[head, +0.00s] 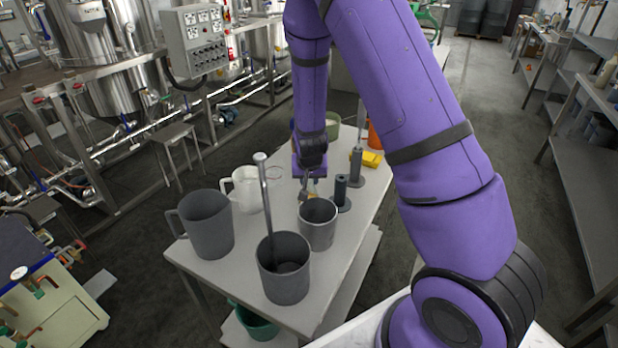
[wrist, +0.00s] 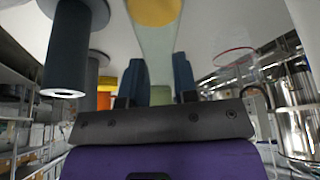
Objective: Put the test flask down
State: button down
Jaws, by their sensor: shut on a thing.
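The test flask (wrist: 153,40) is a clear glass vessel with amber at its base, seen between the two blue fingers of my gripper (wrist: 160,82) in the wrist view, which looks upside down. In the head view my gripper (head: 311,177) is over the table (head: 240,250), behind a grey jug (head: 318,225). It is shut on the flask, of which only a small amber patch (head: 310,188) shows there. The jug and my wrist hide the rest. I cannot tell whether the flask touches the table.
A dark cylinder on a round base (head: 342,194) stands close right of my gripper; it also shows in the wrist view (wrist: 68,50). A yellow object (head: 371,159) lies farther back.

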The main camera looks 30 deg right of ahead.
jog(key=shift+f, duration=0.1)
jog(key=c, duration=0.9)
grip_release()
